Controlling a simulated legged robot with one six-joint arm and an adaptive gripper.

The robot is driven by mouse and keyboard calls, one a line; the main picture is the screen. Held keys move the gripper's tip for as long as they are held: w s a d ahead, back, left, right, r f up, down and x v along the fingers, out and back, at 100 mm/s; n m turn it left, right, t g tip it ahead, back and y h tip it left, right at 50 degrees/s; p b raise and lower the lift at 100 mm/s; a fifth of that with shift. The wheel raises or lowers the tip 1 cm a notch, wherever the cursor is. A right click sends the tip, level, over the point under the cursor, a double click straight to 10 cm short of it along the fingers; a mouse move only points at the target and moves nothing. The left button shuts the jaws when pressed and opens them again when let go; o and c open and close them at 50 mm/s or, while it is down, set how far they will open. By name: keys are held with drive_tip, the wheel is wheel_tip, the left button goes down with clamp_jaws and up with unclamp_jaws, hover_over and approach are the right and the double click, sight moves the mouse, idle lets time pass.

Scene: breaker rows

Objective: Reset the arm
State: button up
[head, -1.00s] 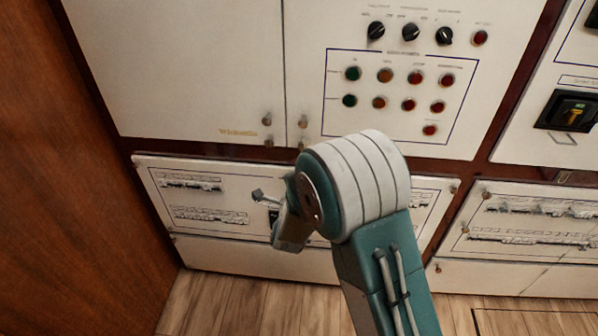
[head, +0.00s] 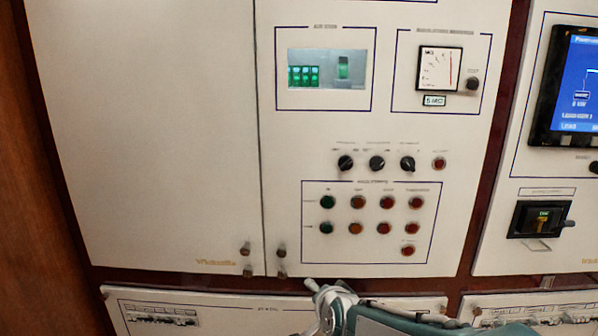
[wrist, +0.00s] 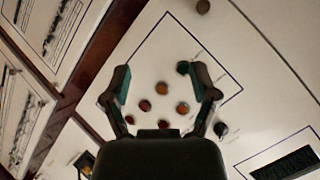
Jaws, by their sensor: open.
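My arm (head: 345,312) shows at the bottom edge of the head view, in front of the lower breaker panel; most of it is cut off by the frame. My gripper (wrist: 160,84) shows in the wrist view with its two fingers spread wide and nothing between them. Behind the fingers is the white cabinet face with several round coloured buttons (wrist: 162,88). I cannot tell how far the fingertips are from it. I cannot clearly make out the gripper in the head view.
Lower breaker panels stand at left (head: 225,312) and right (head: 530,308). Above are the button panel (head: 366,220), rotary knobs (head: 376,163), a meter (head: 440,70) and a blue screen (head: 578,85). A black breaker switch (head: 540,219) is at right. A wooden wall (head: 45,240) bounds the left.

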drive_tip(key=s+d+r+n+g+h, duration=0.1)
drive_tip(key=s+d+n+g, duration=0.2)
drive_tip(key=s, duration=0.9)
drive_tip(key=s+d+n+g+h, duration=0.1)
drive_tip(key=s+d+n+g, duration=0.2)
drive_tip(key=s+d+n, duration=0.2)
drive_tip(key=s+d, duration=0.3)
drive_tip(key=s, duration=0.4)
drive_tip(key=shift+r, duration=0.35)
drive_tip(key=shift+w, duration=0.1)
